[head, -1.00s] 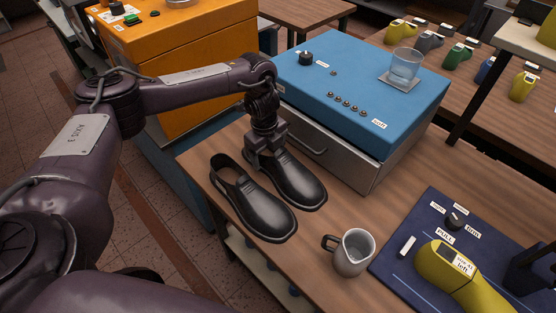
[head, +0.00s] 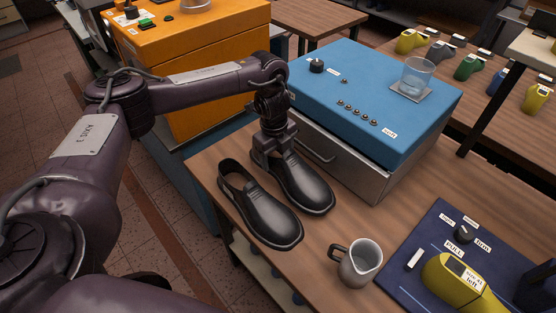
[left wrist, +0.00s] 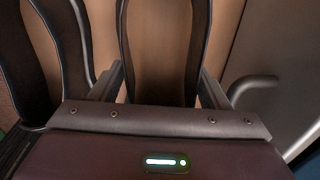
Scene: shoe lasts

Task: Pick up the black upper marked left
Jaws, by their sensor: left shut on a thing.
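Two black uppers stand side by side on the wooden table, toes toward the front right in the head view. My left gripper (head: 272,155) comes down from above at the heel of the right-hand upper (head: 307,184) and is shut on it. In the left wrist view this upper (left wrist: 165,45) lies between the two fingers (left wrist: 162,88). The other upper (head: 262,208) stands free just to the left, and it also shows in the left wrist view (left wrist: 52,60). I cannot read a left or right mark on either upper. My right gripper is not in view.
A blue machine (head: 375,85) with a grey drawer stands close behind the held upper. The table's left edge is near the free upper.

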